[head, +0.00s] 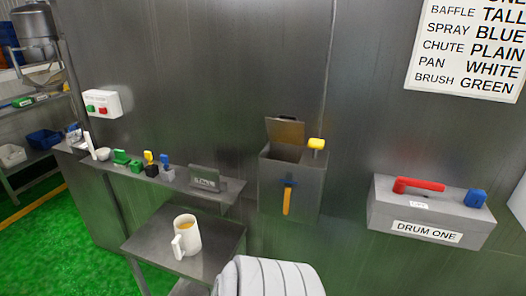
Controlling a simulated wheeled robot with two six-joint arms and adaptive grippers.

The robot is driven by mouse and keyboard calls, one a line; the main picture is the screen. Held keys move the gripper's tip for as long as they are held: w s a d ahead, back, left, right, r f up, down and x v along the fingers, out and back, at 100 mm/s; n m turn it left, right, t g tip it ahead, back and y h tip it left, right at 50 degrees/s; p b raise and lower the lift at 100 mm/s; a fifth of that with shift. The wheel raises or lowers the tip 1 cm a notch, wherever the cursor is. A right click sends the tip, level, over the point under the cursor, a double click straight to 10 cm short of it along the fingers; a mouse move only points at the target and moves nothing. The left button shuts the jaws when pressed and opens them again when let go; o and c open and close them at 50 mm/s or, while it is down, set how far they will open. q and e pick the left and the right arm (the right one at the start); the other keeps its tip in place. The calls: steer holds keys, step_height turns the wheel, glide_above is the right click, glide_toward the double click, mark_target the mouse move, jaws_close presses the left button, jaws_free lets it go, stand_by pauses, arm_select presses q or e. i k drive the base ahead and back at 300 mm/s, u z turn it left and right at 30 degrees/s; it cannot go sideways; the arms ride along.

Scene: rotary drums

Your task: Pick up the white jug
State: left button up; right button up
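The white jug (187,236) stands upright on a small steel table (215,268) left of the picture's middle. Its handle is on the near left side, and yellowish-orange contents show inside its open top. Neither of my grippers is in view.
A steel ledge (212,195) behind the table holds small coloured items and a dark sign (204,178). An open-lidded metal box (288,185) with a yellow knob is on the wall. The DRUM ONE box (428,222) is at right. A ribbed white form (268,278) rises close to the table's right.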

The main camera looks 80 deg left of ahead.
mark_target(187, 242)
steer(key=i, duration=0.3)
steer(key=u, duration=1.2)
